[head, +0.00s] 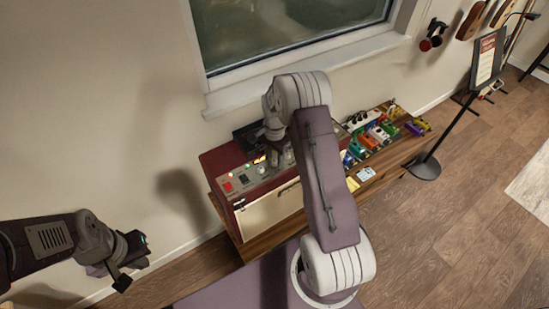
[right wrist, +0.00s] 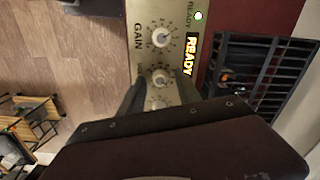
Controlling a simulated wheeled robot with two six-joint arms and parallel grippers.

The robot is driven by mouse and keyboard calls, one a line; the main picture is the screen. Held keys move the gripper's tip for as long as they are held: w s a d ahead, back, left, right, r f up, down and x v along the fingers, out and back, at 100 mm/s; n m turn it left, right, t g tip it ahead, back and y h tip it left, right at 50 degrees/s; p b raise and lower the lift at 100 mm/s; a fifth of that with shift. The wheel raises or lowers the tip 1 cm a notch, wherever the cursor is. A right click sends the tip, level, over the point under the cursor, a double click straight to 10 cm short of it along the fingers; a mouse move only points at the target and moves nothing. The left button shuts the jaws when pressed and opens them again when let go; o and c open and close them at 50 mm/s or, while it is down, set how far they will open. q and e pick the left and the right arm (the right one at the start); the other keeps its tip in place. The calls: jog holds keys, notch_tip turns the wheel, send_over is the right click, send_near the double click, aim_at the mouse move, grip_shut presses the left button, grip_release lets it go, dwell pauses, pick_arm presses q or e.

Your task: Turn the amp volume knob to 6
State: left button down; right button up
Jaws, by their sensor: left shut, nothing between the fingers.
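The amp is a dark red box with a tan front (head: 272,215) and a control panel on top, standing against the wall under the window. In the right wrist view its panel carries a GAIN knob (right wrist: 160,37), a second knob (right wrist: 160,77) below it, and part of another knob (right wrist: 154,103). My right gripper (right wrist: 160,88) is over the panel, its fingers apart on either side of the lower knobs; contact cannot be told. In the head view my right arm partly hides the panel and this gripper. My left gripper (head: 135,256) is shut and empty, left of the amp.
A lit READY label (right wrist: 188,55) and lamp (right wrist: 198,16) sit beside the knobs. Colourful pedals (head: 380,132) lie on the wooden bench right of the amp. A sign stand (head: 428,166) is further right.

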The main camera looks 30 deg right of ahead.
aim_at(274, 161)
notch_tip(274, 161, up, 9)
jog(key=b, duration=0.2)
dwell(0.6)
